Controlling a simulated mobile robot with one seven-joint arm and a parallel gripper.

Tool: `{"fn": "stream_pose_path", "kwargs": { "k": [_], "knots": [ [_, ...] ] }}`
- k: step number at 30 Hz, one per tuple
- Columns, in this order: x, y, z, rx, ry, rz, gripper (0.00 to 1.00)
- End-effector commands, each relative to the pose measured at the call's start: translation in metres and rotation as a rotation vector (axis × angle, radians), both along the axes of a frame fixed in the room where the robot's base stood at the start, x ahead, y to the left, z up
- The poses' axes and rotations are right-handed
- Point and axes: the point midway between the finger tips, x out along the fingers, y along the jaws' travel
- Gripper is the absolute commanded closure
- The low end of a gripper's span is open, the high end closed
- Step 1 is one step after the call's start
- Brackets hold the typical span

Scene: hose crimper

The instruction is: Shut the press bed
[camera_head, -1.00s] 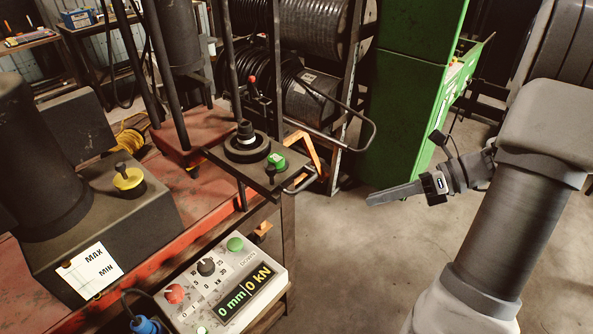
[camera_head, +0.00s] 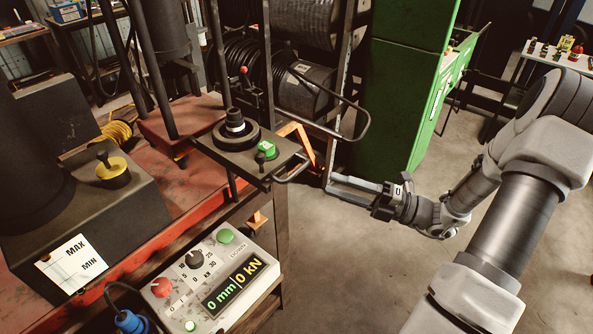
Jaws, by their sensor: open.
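The press bed (camera_head: 222,153) is a dark flat plate that sticks out from the red press frame towards the right. A black stepped round die and a green-topped knob (camera_head: 266,150) sit on it. Its bar handle (camera_head: 292,171) is at the right front edge. My gripper (camera_head: 331,187) is open and empty, to the right of the handle and apart from it in the picture. Its fingers point left towards the handle.
The control box (camera_head: 208,285) with red and green buttons reads 0 mm and 0 kN below the bed. A hose-reel rack (camera_head: 340,100) and a green cabinet (camera_head: 405,90) stand behind. The concrete floor (camera_head: 345,270) at centre right is clear.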

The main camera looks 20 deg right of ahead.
Motion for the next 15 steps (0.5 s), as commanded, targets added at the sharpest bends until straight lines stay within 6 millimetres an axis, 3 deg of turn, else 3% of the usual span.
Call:
{"fn": "stream_pose_path", "kwargs": {
  "k": [6, 15],
  "knots": [
    [0.024, 0.042, 0.009, 0.0, 0.0, 0.005, 0.55],
    [0.047, 0.078, 0.015, -0.002, 0.001, 0.001, 0.55]
  ]
}}
